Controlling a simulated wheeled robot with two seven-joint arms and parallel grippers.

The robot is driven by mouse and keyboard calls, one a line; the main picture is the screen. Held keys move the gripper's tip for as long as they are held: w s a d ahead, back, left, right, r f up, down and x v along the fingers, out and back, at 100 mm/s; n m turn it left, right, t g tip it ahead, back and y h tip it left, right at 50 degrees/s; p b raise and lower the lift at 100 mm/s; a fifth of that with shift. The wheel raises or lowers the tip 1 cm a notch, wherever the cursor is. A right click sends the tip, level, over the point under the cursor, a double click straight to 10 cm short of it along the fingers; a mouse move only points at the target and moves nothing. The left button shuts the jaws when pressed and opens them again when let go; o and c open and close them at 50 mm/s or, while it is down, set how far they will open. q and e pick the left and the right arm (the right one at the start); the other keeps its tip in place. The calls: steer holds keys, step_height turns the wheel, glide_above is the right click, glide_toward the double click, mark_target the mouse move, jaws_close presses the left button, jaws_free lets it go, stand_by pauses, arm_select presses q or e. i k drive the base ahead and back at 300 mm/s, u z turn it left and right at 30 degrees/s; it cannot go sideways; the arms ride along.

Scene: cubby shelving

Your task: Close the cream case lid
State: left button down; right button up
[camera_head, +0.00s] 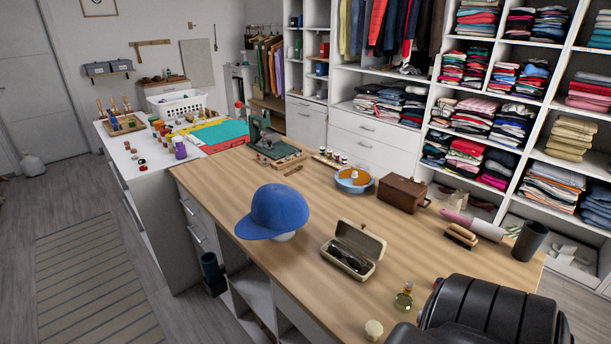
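The cream case (353,251) lies on the wooden tabletop, right of the blue cap. Its lid stands raised along the back edge, so the case is open. Dark sunglasses (347,257) rest inside it. Neither of my grippers is in view, and nothing is touching the case.
A blue cap (276,211) sits left of the case. A small perfume bottle (403,297) and a pale knob-like object (373,330) are in front. A brown box (403,194), brush (461,235) and dark cup (529,241) stand behind and right. A large black ribbed shape covers the lower right.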

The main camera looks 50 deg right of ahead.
mark_target(367, 243)
steer(key=i, duration=2.2)
steer(key=z, duration=4.4)
